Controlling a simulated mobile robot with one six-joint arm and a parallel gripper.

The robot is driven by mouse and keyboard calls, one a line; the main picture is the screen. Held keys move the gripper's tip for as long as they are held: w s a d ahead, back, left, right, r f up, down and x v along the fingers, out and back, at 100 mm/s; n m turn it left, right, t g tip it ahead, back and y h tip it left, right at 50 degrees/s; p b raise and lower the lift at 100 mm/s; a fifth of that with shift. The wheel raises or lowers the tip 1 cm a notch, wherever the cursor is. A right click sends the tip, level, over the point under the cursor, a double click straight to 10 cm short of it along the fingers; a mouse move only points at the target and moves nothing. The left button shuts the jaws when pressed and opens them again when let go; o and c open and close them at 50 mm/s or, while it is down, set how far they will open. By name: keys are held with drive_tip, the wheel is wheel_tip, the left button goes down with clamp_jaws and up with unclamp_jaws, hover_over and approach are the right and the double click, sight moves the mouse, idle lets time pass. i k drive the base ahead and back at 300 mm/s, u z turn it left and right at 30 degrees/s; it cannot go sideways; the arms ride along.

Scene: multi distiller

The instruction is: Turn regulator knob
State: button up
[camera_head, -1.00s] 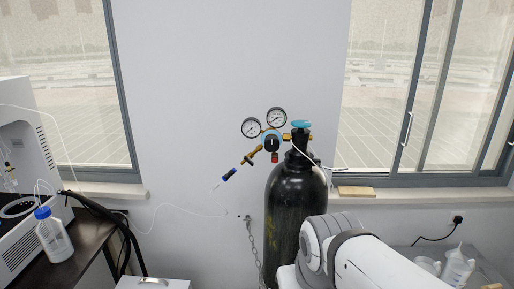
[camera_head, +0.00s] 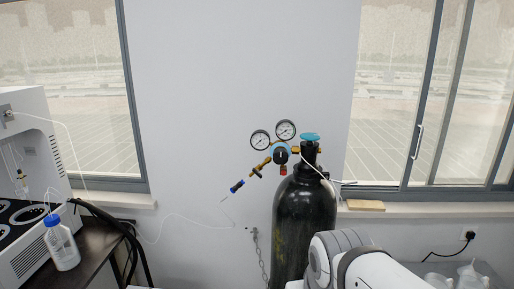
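The regulator knob (camera_head: 281,157) is a dark round knob with a blue ring around it, on the front of the brass regulator. Two round white gauges stand above it, the left gauge (camera_head: 260,140) and the right gauge (camera_head: 285,130). The regulator is fixed at the top of a tall black gas cylinder (camera_head: 303,222), which has a teal valve handwheel (camera_head: 309,137). My white arm shows at the lower right, in front of the cylinder's lower part. My gripper is not in view.
A dark bench at the left holds a white instrument (camera_head: 28,150) and a blue-capped bottle (camera_head: 61,246). A chain (camera_head: 260,255) hangs from the wall beside the cylinder. A wooden block (camera_head: 365,205) lies on the right window sill. Thin white tubing crosses the wall.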

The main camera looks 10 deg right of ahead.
sight(281, 156)
drive_tip(key=z, duration=1.4)
drive_tip(key=k, duration=0.85)
drive_tip(key=u, duration=0.95)
drive_tip(key=i, duration=1)
drive_tip(key=u, duration=0.05)
